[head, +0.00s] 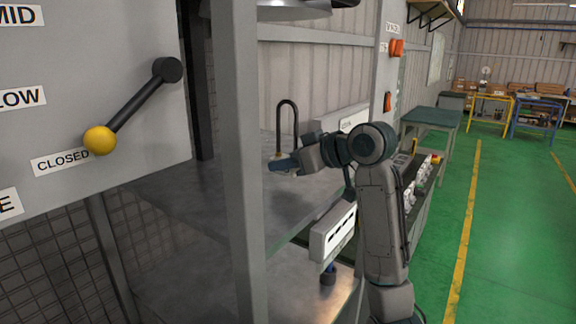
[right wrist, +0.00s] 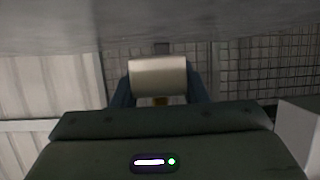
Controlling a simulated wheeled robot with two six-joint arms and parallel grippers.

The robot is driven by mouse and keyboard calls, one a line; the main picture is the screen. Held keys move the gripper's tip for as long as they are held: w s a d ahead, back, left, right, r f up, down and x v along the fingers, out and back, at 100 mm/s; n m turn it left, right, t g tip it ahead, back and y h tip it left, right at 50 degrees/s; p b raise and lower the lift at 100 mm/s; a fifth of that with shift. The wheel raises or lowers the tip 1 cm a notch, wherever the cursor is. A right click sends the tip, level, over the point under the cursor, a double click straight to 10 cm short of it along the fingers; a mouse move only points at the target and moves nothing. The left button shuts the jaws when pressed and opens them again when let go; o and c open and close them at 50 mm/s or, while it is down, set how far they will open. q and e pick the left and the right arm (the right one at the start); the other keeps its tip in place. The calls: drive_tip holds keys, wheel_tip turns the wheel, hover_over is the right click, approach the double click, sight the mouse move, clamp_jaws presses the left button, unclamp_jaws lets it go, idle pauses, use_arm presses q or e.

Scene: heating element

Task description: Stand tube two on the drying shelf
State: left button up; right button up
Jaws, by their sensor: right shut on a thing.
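A dark U-shaped tube (head: 287,108) stands loop up at the end of my right arm in the head view, with a brass-coloured part near its foot. My right gripper (head: 282,165) is shut on it above the grey metal shelf (head: 205,190). In the right wrist view, a pale cylinder (right wrist: 158,76) sits between the fingers, with a bit of brass beside it. The fingers hide part of the tube's foot. I cannot tell whether the foot touches the shelf. I see no number on the tube. My left gripper is not in view.
A grey post (head: 240,150) stands in front of the shelf, left of my gripper. A panel with a yellow-knobbed lever (head: 100,139) at CLOSED fills the left. A white slotted box (head: 332,232) and a small dark object (head: 328,276) are below. Green floor is free at right.

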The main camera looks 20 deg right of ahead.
sight(288, 174)
drive_tip(key=shift+f+p, duration=0.65)
drive_tip(key=shift+f, duration=0.2)
drive_tip(key=shift+d+f, duration=0.1)
drive_tip(key=shift+f, duration=0.35)
drive_tip(key=shift+f, duration=0.2)
drive_tip(key=o, duration=1.1)
drive_tip(key=shift+s+r, duration=0.1)
drive_tip(key=shift+r, duration=0.05)
